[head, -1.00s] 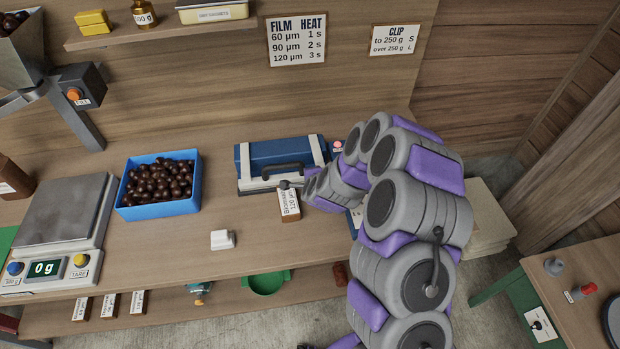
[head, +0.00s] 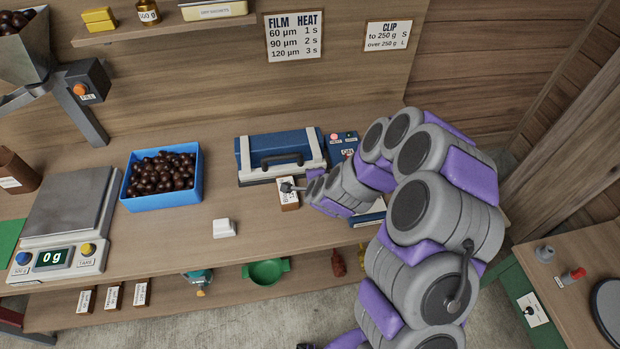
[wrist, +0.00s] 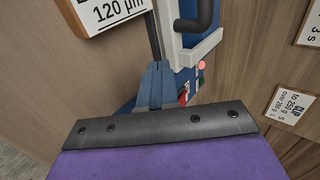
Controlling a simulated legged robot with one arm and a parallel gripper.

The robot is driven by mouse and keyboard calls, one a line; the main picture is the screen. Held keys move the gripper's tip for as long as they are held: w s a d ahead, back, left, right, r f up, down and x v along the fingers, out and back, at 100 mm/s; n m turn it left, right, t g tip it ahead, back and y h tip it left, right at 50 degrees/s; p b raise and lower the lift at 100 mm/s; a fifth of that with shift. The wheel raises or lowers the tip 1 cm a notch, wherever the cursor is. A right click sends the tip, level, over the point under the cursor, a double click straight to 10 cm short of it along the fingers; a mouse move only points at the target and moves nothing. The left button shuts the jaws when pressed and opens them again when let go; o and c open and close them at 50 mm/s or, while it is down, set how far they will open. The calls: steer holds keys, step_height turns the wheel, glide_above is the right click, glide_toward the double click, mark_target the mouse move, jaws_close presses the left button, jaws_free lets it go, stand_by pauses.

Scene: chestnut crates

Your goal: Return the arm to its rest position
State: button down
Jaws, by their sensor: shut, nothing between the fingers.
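My gripper (head: 287,187) is at the end of my grey and purple arm, which reaches in from the lower right of the head view. It is shut and empty, in front of the blue sealer (head: 250,153) with white bands and a dark handle. From this angle its tip overlaps the top of a small labelled block (head: 289,205); I cannot tell whether they touch. In the wrist view the gripper's dark edge (wrist: 165,128) spans the lower part, with the sealer (wrist: 200,55) and a "120 µm" label (wrist: 115,12) beyond it.
A blue crate of chestnuts (head: 162,204) and a scale (head: 72,205) reading 0 g stand left. A small white object (head: 224,228) lies on the bench. A side table (head: 580,270) is at right. The bench front between scale and white object is clear.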

steer(key=s+r+n+g+y, duration=0.3)
steer(key=s+r+n+g, duration=0.2)
steer(key=s+r+n, duration=0.65)
steer(key=s+d+r+n+g+h, duration=0.1)
steer(key=s+d+r+g, duration=0.1)
steer(key=s, duration=0.8)
steer(key=s+d+r+n+g+h+b, duration=0.1)
steer(key=s+d+r+n+g+h, duration=0.1)
steer(key=s+d+r, duration=0.2)
steer(key=s+d+r+n+g+h, duration=0.1)
steer(key=s+d+r, duration=0.3)
steer(key=s, duration=1.2)
steer(key=d+g, duration=0.1)
steer(key=d, duration=0.3)
steer(key=shift+s+h, duration=0.35)
steer(key=shift+h, duration=0.05)
